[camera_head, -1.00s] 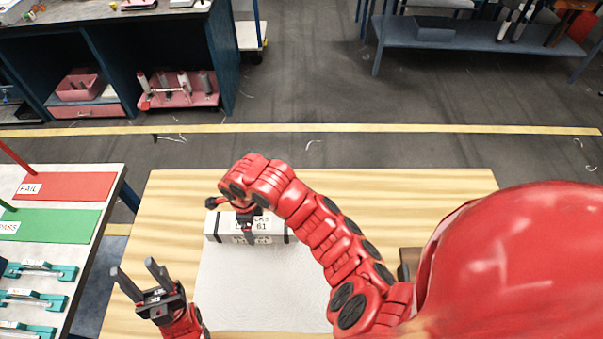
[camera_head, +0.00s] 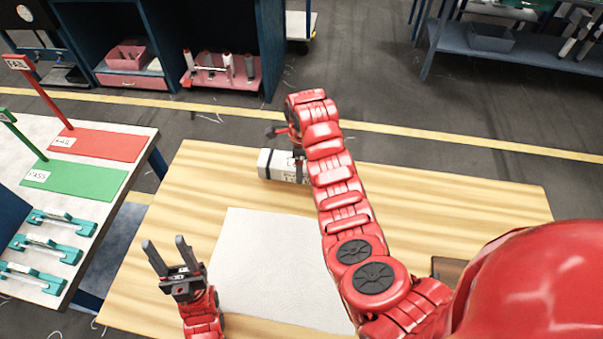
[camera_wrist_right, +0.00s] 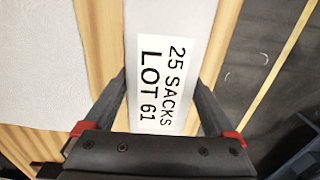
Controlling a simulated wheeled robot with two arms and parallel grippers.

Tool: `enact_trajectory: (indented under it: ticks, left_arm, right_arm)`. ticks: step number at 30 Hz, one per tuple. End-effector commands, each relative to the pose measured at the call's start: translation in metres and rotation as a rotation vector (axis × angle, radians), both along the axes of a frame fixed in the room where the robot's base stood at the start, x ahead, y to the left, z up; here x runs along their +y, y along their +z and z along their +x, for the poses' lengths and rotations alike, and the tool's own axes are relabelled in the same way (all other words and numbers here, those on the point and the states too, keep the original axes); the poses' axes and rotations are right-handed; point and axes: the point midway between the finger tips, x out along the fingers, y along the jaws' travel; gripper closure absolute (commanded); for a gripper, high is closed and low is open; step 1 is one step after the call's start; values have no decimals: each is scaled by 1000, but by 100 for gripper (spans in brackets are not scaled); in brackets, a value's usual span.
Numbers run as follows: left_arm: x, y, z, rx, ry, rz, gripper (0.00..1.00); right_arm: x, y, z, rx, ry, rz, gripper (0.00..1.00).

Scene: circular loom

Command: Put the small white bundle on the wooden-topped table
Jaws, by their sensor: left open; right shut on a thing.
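The small white bundle (camera_head: 273,164), a long block with dark straps, is over the far edge area of the wooden-topped table (camera_head: 450,210). Its label reads "25 SACKS LOT 61" in the right wrist view (camera_wrist_right: 165,85). My right gripper (camera_wrist_right: 161,82) is shut on the bundle, one finger on each side. In the head view my right arm hides the bundle's right part and most of that gripper. I cannot tell whether the bundle touches the tabletop. My left gripper (camera_head: 166,242) is open and empty over the table's left part.
A white sheet (camera_head: 265,260) lies on the tabletop, nearer than the bundle. A brown object (camera_head: 448,270) is at right, partly hidden. A side table with red (camera_head: 105,144) and green (camera_head: 75,180) mats stands left. The table's far right is clear.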

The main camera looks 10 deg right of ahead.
Motion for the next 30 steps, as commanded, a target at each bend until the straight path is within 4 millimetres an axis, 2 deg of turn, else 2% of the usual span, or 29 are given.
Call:
enact_trajectory:
  ticks: [1, 6, 9, 17, 18, 20, 30]
  left_arm:
    - [0, 11, 0, -1, 0, 0, 50]
    - [0, 22, 0, -1, 0, 0, 50]
    - [0, 22, 0, -1, 0, 0, 50]
    - [0, 20, 0, -1, 0, 0, 50]
    - [0, 20, 0, -1, 0, 0, 50]
    - [0, 20, 0, -1, 0, 0, 50]
    - [0, 18, 0, -1, 0, 0, 50]
  right_arm:
    - [2, -2, -1, 5, 2, 1, 100]
    - [2, -23, -2, 7, 1, 1, 100]
    - [1, -30, -2, 3, 1, 0, 100]
    - [2, -32, -1, 2, 2, 1, 100]
    - [2, -33, -1, 2, 2, 1, 8]
    - [2, -33, -1, 2, 2, 1, 0]
    - [1, -29, -1, 2, 1, 1, 0]
